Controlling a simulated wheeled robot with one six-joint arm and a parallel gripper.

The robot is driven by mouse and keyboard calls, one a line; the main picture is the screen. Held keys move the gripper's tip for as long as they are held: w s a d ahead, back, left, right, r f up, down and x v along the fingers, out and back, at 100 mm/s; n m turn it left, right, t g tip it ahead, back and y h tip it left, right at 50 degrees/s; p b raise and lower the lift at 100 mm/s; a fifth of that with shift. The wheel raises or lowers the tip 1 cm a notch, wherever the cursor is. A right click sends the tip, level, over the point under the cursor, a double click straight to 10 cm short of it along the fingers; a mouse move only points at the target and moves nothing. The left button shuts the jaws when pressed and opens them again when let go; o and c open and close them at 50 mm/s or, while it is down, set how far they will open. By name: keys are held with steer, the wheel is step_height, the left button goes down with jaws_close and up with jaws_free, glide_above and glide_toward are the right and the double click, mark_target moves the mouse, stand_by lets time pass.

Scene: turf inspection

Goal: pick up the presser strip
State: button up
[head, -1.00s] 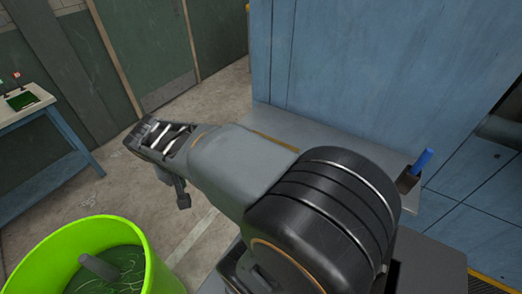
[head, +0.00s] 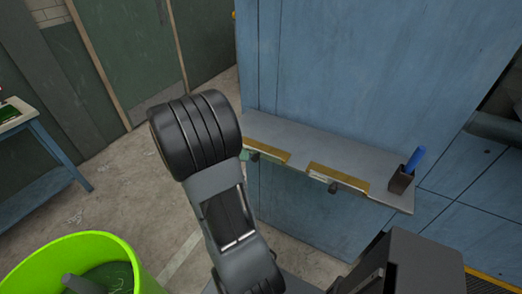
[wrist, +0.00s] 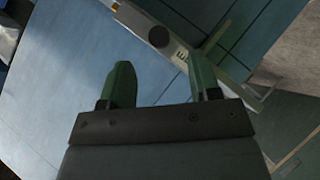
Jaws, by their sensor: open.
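Two flat brass-yellow strips lie along the front edge of a grey shelf, a left strip (head: 268,151) and a right strip (head: 338,178). Each has a dark round knob below its front edge. I cannot tell which one is the presser strip. My gripper (wrist: 165,85) shows in the wrist view with its two green fingers apart and nothing between them. Beyond the fingertips there is a pale shelf edge with a dark round knob (wrist: 158,37) and some lettering, apart from the fingers. In the head view my arm hides most of the gripper.
The grey shelf (head: 310,143) is fixed to a blue wall panel (head: 350,70). A blue-handled tool (head: 415,159) stands in a brown holder (head: 401,181) at the shelf's right end. A lime-green bucket (head: 140,262) stands front left. A blue table (head: 42,130) is at the far left.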

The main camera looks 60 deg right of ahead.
mark_target(252, 158)
steer(key=p+x, duration=0.2)
steer(key=x, duration=0.4)
steer(key=shift+d+r, duration=0.1)
steer(key=shift+d, duration=0.05)
jaws_close()
stand_by(0.5)
